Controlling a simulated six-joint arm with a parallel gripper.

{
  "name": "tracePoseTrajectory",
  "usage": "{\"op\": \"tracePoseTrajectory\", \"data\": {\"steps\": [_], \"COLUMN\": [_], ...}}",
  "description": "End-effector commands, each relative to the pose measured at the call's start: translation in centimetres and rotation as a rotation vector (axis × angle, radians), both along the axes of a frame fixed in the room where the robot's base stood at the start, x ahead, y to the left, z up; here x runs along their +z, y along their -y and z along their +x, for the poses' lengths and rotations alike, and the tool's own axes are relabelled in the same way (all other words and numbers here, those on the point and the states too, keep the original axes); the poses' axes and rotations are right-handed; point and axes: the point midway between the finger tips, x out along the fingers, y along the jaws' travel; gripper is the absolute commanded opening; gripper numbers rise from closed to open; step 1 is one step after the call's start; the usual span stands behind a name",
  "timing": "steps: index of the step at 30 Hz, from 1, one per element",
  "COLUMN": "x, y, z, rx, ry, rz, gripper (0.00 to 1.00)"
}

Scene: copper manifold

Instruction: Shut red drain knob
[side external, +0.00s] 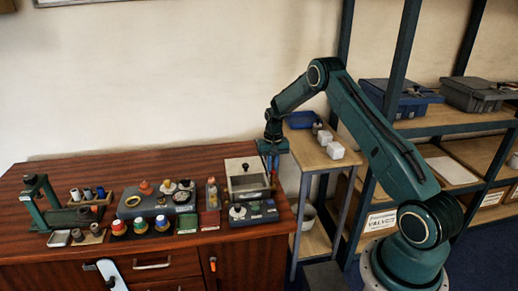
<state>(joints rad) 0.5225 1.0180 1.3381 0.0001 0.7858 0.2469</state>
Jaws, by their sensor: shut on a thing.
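My gripper (271,160) points down at the back right end of the red-brown bench, just right of a pale box-like tank (246,178). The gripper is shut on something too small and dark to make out. I cannot pick out a red drain knob for sure; the spot between and below the fingers is hidden or too small to tell. The tank has a small dark knob on its pale top and a darker front.
A grey-green tray (157,201) with several parts and colored knobs (141,226) lies left. A green press (40,203) is far left. White blocks (335,150) sit on a side shelf.

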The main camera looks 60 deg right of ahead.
Motion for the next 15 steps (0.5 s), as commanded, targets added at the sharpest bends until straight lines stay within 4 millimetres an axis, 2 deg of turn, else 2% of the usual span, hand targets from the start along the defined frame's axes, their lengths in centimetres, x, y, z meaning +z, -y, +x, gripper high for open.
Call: {"op": "tracePoseTrajectory", "data": {"steps": [4,5,7,15], "x": [0.08,0.08,0.07,0.03], "y": [0.02,0.02,0.01,0.01], "z": [0.04,0.04,0.04,0.02], "rx": [0.002,0.002,0.001,0.000], "ry": [0.001,0.001,0.001,0.001], "rz": [0.000,0.000,0.000,-0.001], "gripper": [0.00,0.18,0.31,0.34]}}
